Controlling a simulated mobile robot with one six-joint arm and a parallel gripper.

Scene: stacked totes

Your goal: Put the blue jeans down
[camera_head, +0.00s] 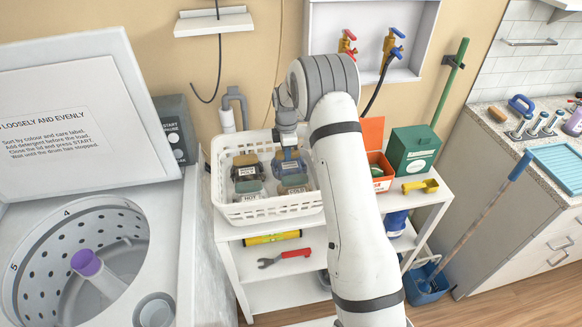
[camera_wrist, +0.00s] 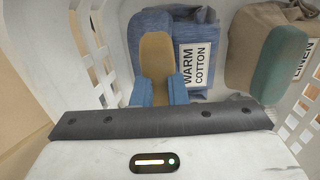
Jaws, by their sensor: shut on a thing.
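The blue jeans (camera_head: 289,165) are a folded blue bundle at the back right of the white basket (camera_head: 270,208). In the wrist view the jeans (camera_wrist: 197,32) carry a label reading WARM COTTON and a tan raised grip piece. My gripper (camera_head: 287,150) points down from above. In the wrist view my gripper's blue fingertips (camera_wrist: 161,92) are shut on either side of the tan piece. The jeans are within the basket's outline; whether they touch its floor cannot be told.
A brown folded bundle (camera_head: 247,168) lies left of the jeans, with two more labelled bundles in front. A linen-labelled bundle (camera_wrist: 270,50) is close to the jeans. An open washer (camera_head: 80,260) stands left. A green box (camera_head: 414,150) and orange box (camera_head: 380,170) stand right.

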